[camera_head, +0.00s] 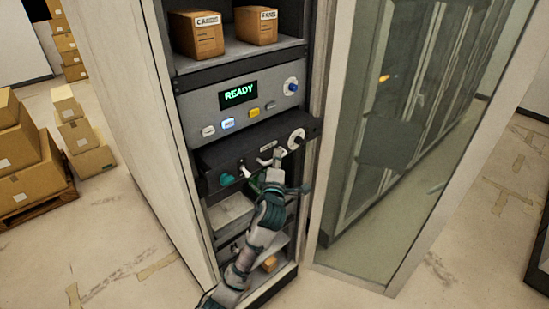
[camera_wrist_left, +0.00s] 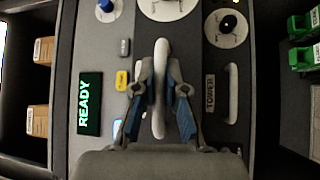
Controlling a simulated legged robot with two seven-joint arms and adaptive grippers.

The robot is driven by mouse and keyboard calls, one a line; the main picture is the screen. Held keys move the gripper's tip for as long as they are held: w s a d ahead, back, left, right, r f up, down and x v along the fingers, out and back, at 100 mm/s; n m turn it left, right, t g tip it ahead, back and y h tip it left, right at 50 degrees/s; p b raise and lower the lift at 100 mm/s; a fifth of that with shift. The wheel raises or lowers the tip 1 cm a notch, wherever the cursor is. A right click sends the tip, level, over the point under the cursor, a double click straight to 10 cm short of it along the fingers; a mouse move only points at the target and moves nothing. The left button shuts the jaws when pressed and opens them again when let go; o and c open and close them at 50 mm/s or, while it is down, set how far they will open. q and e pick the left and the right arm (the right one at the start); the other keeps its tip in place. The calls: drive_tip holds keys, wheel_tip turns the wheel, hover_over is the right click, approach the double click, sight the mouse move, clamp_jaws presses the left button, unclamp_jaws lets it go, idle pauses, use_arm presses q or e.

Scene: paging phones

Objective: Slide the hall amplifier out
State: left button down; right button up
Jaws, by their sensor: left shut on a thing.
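The hall amplifier, taken to be the dark unit (camera_head: 250,135) below the READY panel, stands forward of the rack in the head view. Its black top shows, and its front carries a white dial (camera_head: 297,138). My left gripper (camera_head: 268,160) is at its front. In the left wrist view, the left gripper (camera_wrist_left: 160,92) is shut on an upright-looking pale handle (camera_wrist_left: 161,55). The fingers hide part of this handle. The unit's label is too small to read in the head view. My right gripper is not in view.
The READY panel (camera_head: 240,95) sits just above. A panel labelled TOWER (camera_wrist_left: 210,94) with its own pale handle (camera_wrist_left: 233,94) lies beside the held handle in the wrist view. An open glass door (camera_head: 385,140) stands right.

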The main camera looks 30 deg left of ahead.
use_arm(q)
drive_tip(key=c, duration=1.4)
unclamp_jaws()
drive_tip(key=shift+a+f, duration=0.15)
drive_tip(key=shift+f, duration=0.15)
drive_tip(key=shift+o, duration=1)
drive_tip(key=shift+w, duration=0.15)
drive_tip(key=shift+s+d, duration=0.2)
drive_tip(key=v, duration=1.1)
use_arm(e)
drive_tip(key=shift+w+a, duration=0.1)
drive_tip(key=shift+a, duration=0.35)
